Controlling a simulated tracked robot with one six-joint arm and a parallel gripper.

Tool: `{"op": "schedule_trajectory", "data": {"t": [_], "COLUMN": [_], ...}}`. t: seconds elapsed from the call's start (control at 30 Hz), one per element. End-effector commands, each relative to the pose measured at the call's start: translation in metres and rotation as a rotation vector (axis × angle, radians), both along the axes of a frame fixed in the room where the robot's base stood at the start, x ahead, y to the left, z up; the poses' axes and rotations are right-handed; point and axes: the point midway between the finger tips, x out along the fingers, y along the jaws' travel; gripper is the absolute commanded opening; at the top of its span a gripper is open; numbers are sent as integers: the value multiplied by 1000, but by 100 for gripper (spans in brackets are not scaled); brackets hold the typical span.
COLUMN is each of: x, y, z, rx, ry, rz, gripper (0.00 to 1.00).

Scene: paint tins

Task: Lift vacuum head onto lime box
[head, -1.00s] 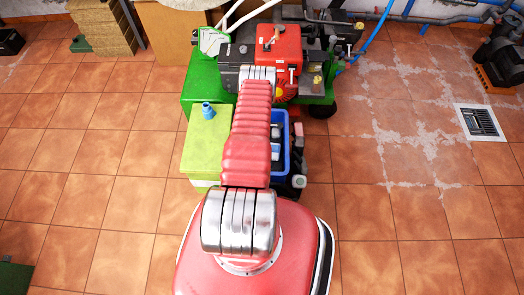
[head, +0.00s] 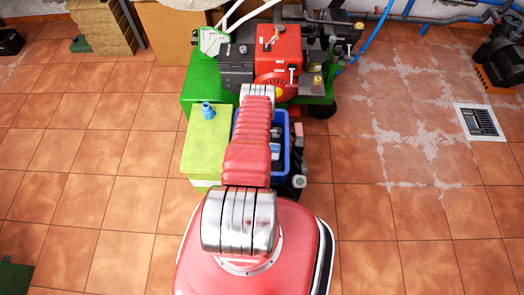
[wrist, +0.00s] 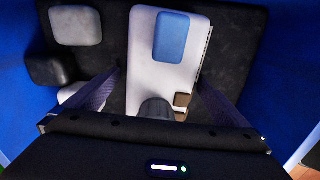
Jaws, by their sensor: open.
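The lime box (head: 203,150) stands on the floor left of my arm in the head view, with a small blue fitting (head: 208,110) on its top. What looks like the vacuum head (wrist: 145,70), a white body with a blue panel and a dark round neck, lies in a blue crate (head: 285,150). In the wrist view my gripper (wrist: 159,76) is open above it, with one finger on each side of the white body. No contact can be made out. The head view hides my gripper behind my arm.
Grey rounded pieces (wrist: 75,25) lie beside the white body on the crate's dark bottom. Blue crate walls (wrist: 285,60) rise close on both sides. A green machine with a red engine (head: 278,50) stands behind the crate.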

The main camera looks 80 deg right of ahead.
Motion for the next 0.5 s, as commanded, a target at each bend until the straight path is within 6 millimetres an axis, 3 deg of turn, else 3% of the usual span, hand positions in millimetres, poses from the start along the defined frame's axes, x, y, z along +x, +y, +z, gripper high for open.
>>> {"op": "schedule_trajectory", "data": {"t": [0.2, 0.5], "x": [0, 0], "y": [0, 0], "z": [0, 0], "rx": [0, 0], "ry": [0, 0], "rz": [0, 0], "gripper": [100, 79]}}
